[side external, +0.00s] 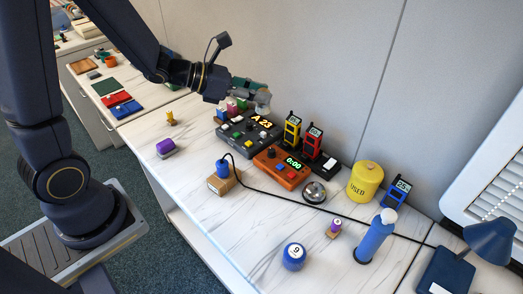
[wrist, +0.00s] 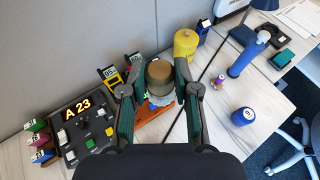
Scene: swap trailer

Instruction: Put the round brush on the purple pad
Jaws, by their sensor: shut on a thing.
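My gripper (side external: 250,92) is raised above the black keypad box at the back of the white marbled desk. In the wrist view its two green-padded fingers are shut on the round brush (wrist: 159,73), a round brownish piece with a pale bluish underside. In the side view the brush (side external: 263,101) shows as a small greyish shape at the fingertips, held clear of the desk. A purple item on a grey base (side external: 166,147), which may be the purple pad, lies on the desk's left part. It does not show in the wrist view.
Below the gripper are the black keypad box (side external: 243,137) and orange timer (side external: 283,167). A black cable crosses the desk. A small yellow figure (side external: 171,119) stands near the purple item.

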